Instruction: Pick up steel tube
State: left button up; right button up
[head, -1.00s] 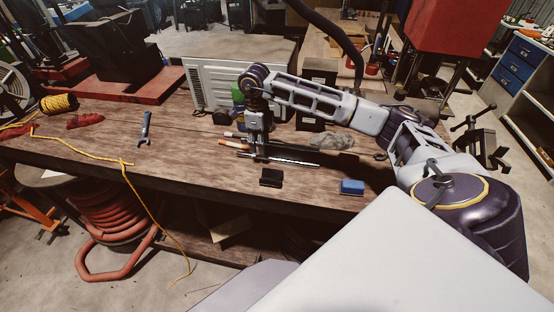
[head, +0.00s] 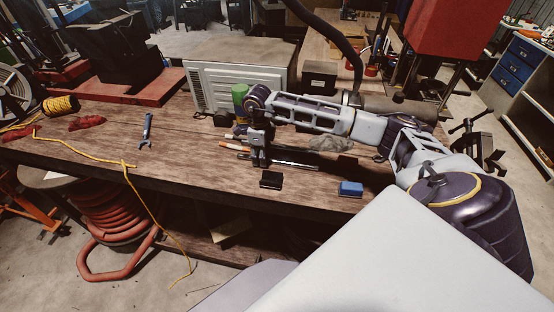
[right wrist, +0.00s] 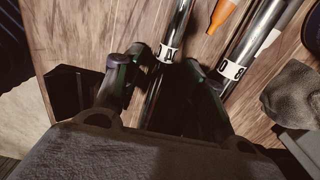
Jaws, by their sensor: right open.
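Two shiny steel tubes lie on the wooden workbench (head: 190,160), seen up close in the right wrist view. One steel tube (right wrist: 178,25), with a white marked band, runs between the fingers of my right gripper (right wrist: 166,80). A second steel tube (right wrist: 255,38), with a white band that looks like "8 0", lies just right of the right finger. My right gripper (head: 258,161) is open and points down, low over the bench; its fingers straddle the first tube without closing on it. In the head view the tubes (head: 295,164) are partly hidden by the gripper. My left gripper is not in view.
An orange marker (right wrist: 222,14) lies between the tubes. A black block (head: 271,180) and a blue block (head: 351,188) sit near the front edge. A grey rag (head: 330,143) lies right of the gripper, a green-capped container (head: 240,95) behind. Bench to the left is mostly clear.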

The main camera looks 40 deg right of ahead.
jog(key=shift+f, duration=0.2)
dwell(0.3)
grip_shut()
